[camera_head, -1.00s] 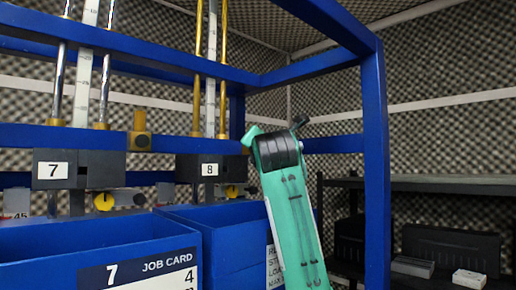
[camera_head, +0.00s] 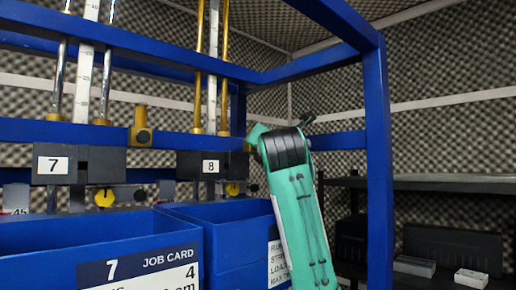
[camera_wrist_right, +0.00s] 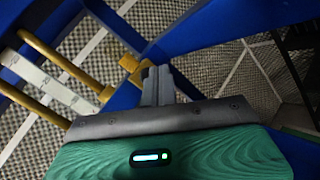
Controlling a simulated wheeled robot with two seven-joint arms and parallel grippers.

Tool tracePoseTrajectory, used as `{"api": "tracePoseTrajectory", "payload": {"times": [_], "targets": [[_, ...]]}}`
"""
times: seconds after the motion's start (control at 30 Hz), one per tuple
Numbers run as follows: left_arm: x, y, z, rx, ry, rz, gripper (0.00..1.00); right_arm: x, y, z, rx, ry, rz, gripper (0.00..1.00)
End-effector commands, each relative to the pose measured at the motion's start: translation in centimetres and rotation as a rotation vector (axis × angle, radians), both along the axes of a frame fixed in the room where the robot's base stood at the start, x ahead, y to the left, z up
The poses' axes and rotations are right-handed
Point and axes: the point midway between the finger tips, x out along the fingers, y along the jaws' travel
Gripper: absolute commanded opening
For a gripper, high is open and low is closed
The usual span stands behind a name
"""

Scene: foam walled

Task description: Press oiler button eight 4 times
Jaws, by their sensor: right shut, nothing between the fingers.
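The station marked 8 (camera_head: 211,167) is a dark block on the blue rack, with brass rods above and a yellow knob (camera_head: 232,189) below. A brass fitting (camera_wrist_right: 134,68) sits on the blue beam beside the rods in the right wrist view; I take it for oiler eight's button. In the head view my teal right arm mostly covers that spot. My right gripper (camera_wrist_right: 157,80) is shut and empty, its fingertips close beside the fitting. I cannot tell whether they touch it. My left gripper is not in view.
Station 7 (camera_head: 53,165) stands to the left, with a matching brass oiler (camera_head: 140,127) right of it. Blue bins (camera_head: 100,235) sit below, one with a job card. A blue post (camera_head: 378,170) rises right of my arm, and a dark shelf (camera_head: 440,184) lies beyond.

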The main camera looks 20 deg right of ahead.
Motion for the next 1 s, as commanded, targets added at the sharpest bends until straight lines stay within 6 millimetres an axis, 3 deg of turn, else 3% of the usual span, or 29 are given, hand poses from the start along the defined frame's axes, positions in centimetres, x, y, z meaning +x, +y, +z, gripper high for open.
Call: {"api": "tracePoseTrajectory", "payload": {"times": [0.27,0.7,1.0], "targets": [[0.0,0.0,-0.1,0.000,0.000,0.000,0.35,-0.2,-0.1,0.0,0.001,-0.002,0.000,0.00],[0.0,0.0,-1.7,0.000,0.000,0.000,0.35,-4.1,-1.5,0.0,-0.001,-0.002,-0.002,0.00],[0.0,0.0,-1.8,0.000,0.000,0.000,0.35,-4.8,-1.6,0.1,0.000,-0.001,0.000,0.00]]}}
